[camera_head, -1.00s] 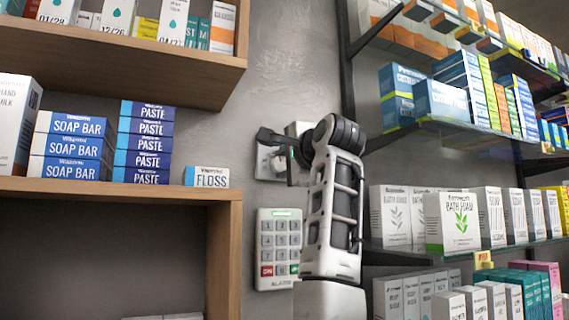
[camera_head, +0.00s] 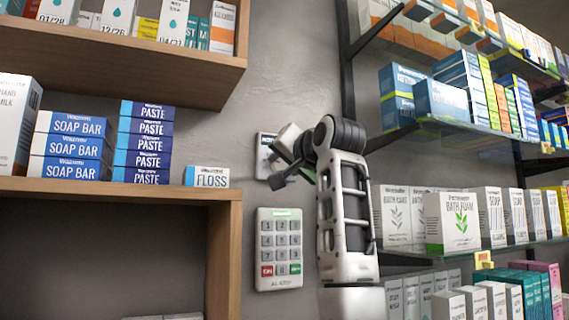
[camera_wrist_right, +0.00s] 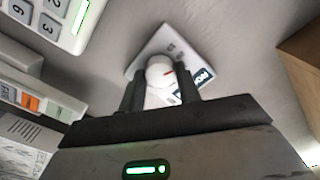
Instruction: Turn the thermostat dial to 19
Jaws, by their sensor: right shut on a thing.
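The thermostat (camera_head: 263,140) is a pale plate on the grey wall above the keypad, partly hidden by my right gripper (camera_head: 273,165). My left gripper is not in view.
A white keypad (camera_head: 280,225) is on the wall just below the thermostat. A wooden shelf (camera_head: 120,192) with boxes stands at left. Glass shelves with boxes (camera_head: 452,222) fill the right, close to my arm.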

